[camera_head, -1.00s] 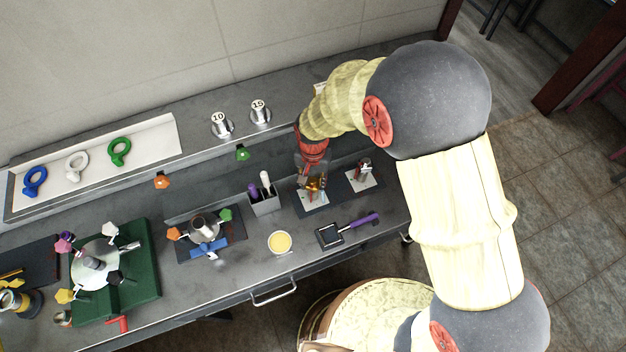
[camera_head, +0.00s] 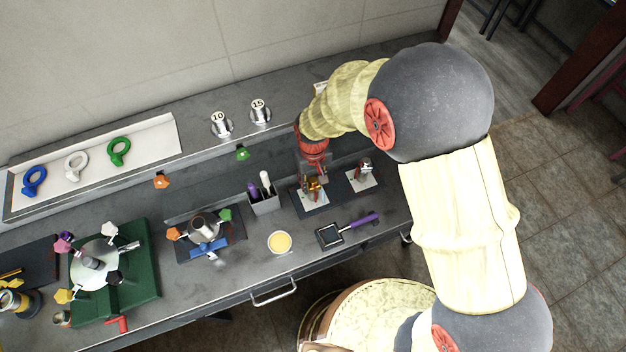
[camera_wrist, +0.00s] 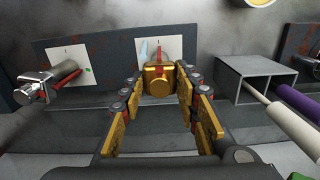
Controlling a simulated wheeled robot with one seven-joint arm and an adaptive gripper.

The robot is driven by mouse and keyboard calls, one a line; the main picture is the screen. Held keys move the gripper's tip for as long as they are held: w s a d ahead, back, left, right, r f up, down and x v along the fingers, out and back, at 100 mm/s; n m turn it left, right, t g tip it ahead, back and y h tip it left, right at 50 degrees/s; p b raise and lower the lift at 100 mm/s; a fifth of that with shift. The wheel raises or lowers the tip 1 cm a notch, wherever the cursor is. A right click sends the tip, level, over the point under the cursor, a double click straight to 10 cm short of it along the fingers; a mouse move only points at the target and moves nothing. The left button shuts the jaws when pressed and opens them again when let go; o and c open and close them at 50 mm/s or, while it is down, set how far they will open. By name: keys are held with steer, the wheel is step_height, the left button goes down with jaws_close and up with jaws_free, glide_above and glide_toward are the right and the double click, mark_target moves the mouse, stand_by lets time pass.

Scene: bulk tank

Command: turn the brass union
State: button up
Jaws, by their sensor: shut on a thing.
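The brass union (camera_wrist: 158,82) sits on a dark panel in front of a white card, near the middle of the wrist view. How far the union is turned is not clear.
A silver fitting with a red handle (camera_wrist: 38,88) stands on a second card to the left in the wrist view. A grey holder (camera_wrist: 252,80) with a white and a purple handle is close on the right. A purple-handled square tool (camera_head: 347,230) and a yellow dish (camera_head: 279,242) lie in front.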

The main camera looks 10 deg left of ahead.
mark_target(313, 180)
steer(key=shift+n, duration=0.3)
steer(key=o, duration=1.1)
steer(key=shift+o, duration=0.3)
step_height(313, 180, up, 12)
stand_by(0.4)
